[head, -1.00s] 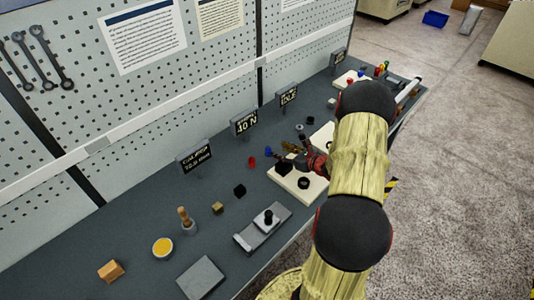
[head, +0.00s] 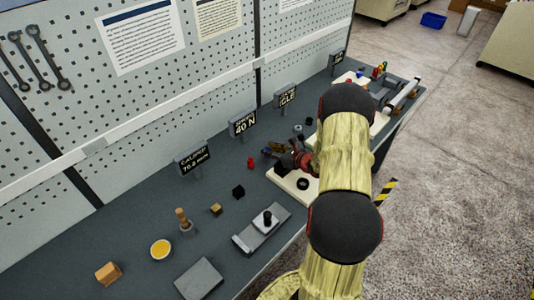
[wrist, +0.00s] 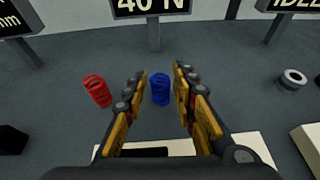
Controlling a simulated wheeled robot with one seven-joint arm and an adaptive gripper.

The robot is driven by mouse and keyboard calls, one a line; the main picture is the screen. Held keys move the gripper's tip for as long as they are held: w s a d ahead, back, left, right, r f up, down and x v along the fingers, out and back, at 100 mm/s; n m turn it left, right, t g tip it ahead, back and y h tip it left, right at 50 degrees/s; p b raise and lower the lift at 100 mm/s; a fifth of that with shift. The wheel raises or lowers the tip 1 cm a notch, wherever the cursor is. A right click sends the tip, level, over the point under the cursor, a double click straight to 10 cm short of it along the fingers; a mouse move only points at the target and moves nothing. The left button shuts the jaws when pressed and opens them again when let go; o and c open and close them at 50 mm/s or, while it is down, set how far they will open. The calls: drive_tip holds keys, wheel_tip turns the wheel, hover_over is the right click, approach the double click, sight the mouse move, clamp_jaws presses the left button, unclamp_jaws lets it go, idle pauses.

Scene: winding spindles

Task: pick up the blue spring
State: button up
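The blue spring (wrist: 160,89) stands upright on the dark bench top in the wrist view. It appears between the two fingertips of my gripper (wrist: 159,76), with a gap to each finger. The gripper is open and empty. In the head view my gripper (head: 273,151) is low over the bench, at the spring's place, and largely hides the spring. The red spring (wrist: 97,90) stands to the left of my gripper; it also shows in the head view (head: 250,162).
A "40 N" sign (wrist: 153,8) stands behind the blue spring. A pale board with a black ring (head: 302,184) lies under my gripper. A small grey ring (wrist: 292,79) lies to the right, and a black cube (wrist: 12,139) to the left. A pegboard wall (head: 190,80) rises behind the bench.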

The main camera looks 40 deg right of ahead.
drive_tip(key=c, duration=0.6)
drive_tip(key=shift+r, duration=0.1)
